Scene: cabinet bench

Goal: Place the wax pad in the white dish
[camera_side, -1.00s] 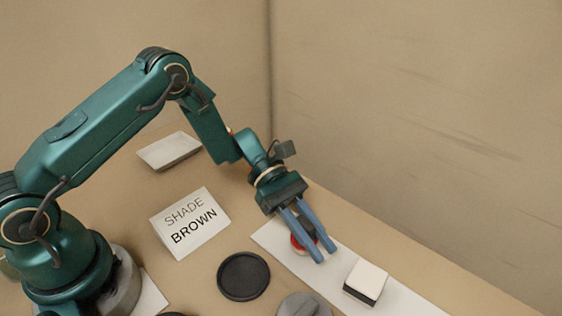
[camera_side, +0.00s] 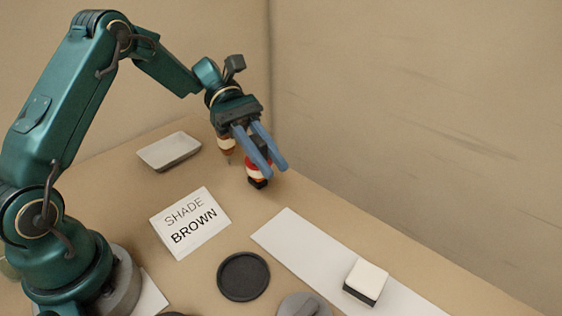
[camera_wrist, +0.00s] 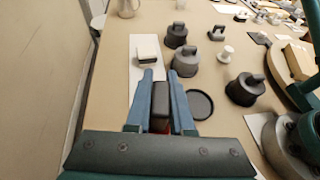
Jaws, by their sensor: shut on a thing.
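My gripper (camera_side: 274,169) has its blue fingers shut on a red, cream and black pad (camera_side: 256,172), held in the air above the bench. In the wrist view the pad's dark block (camera_wrist: 160,95) lies between the fingers, with red showing near the palm. I cannot tell if this is the wax pad. The white dish (camera_side: 168,151), shallow and rectangular, lies to the left of my gripper towards the back and looks empty. Another pad, cream on a black base (camera_side: 366,281), sits on the white strip (camera_side: 295,245); it also shows in the wrist view (camera_wrist: 148,48).
A card (camera_side: 190,222) reading "SHADE BROWN" stands in the middle of the bench. A black round disc (camera_side: 243,276) and a grey knobbed pot (camera_side: 303,305) are nearer the front. A brown and cream upright thing (camera_side: 228,147) is partly hidden behind my gripper. Walls bound the bench.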

